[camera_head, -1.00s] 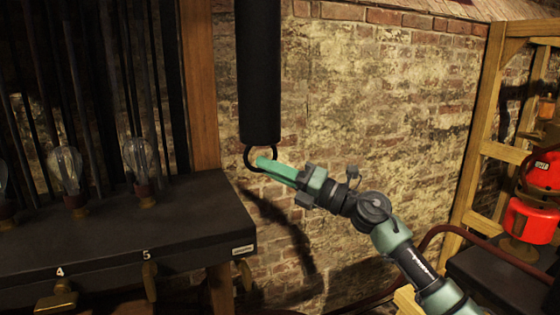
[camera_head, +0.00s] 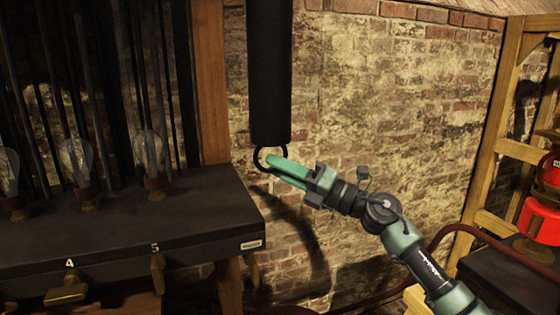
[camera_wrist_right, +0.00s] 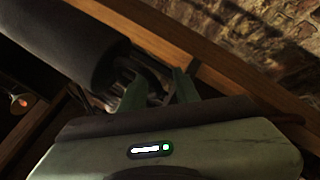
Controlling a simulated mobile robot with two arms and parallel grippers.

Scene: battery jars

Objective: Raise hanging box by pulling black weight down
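The black weight (camera_head: 270,75) is a long dark cylinder hanging upright in front of the brick wall, with a black ring (camera_head: 257,154) at its lower end. My right gripper (camera_head: 271,166) reaches up from the lower right, its green fingertips at the ring and overlapping it in the picture. In the right wrist view the fingers (camera_wrist_right: 158,86) stand apart, and the dark ring (camera_wrist_right: 150,68) shows between or just beyond them, below the weight (camera_wrist_right: 62,45). I cannot tell whether they touch it. The hanging box and my left gripper are not in view.
A black bench (camera_head: 130,225) with several glass bulbs (camera_head: 148,152) and brass levers numbered 4 and 5 stands at left, its corner close to the ring. A wooden post (camera_head: 211,80) rises behind it. A wooden frame (camera_head: 490,150) and a red object (camera_head: 540,220) are at right.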

